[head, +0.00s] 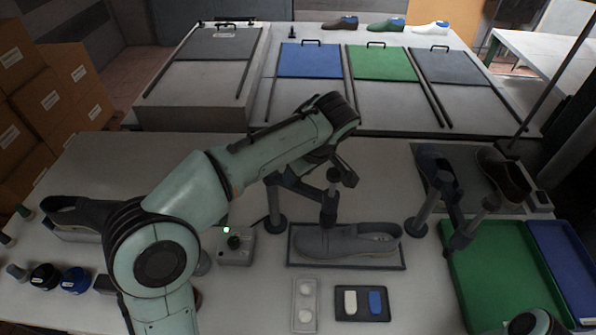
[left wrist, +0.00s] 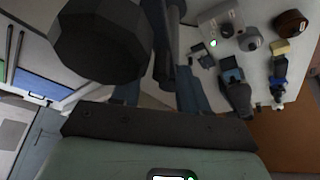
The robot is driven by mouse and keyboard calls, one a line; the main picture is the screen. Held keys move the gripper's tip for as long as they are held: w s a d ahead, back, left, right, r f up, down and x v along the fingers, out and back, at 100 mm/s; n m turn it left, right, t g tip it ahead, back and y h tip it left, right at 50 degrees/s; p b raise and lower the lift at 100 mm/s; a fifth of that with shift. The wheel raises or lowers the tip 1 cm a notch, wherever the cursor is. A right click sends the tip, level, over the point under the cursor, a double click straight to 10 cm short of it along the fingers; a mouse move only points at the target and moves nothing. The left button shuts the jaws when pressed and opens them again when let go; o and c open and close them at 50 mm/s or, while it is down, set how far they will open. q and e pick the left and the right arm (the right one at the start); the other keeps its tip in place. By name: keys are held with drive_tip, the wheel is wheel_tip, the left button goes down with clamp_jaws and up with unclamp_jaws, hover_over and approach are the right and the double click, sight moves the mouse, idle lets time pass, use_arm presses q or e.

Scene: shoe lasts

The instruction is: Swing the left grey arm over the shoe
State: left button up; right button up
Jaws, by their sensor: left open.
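The grey shoe (head: 345,240) lies on a dark mat on the table, toe to the left. The left grey arm (head: 300,190) runs from its post (head: 275,212) behind the shoe's left side toward the right. Its hanging end (head: 329,208) appears at the shoe's far edge; I cannot tell whether it is over it. My left gripper (head: 338,166) is open beside the upright knob (head: 349,179) at that arm's end, partly hidden by my wrist. A large dark knob (left wrist: 100,40) is close in the left wrist view. My right gripper is not seen.
The right grey arm (head: 450,210) stands right of the shoe, near a dark shoe (head: 437,170). A control box (head: 236,246) with a green light sits at left. Small trays (head: 306,304) lie in front. A green tray (head: 490,270) is at right.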

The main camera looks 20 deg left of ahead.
use_arm(q)
drive_tip(key=p+v, duration=0.2)
drive_tip(key=v, duration=1)
drive_tip(key=shift+r, duration=0.15)
use_arm(e)
drive_tip(key=w+r, duration=0.3)
drive_tip(key=shift+w+r, duration=0.15)
drive_tip(key=shift+w, duration=0.05)
drive_tip(key=shift+s, duration=0.15)
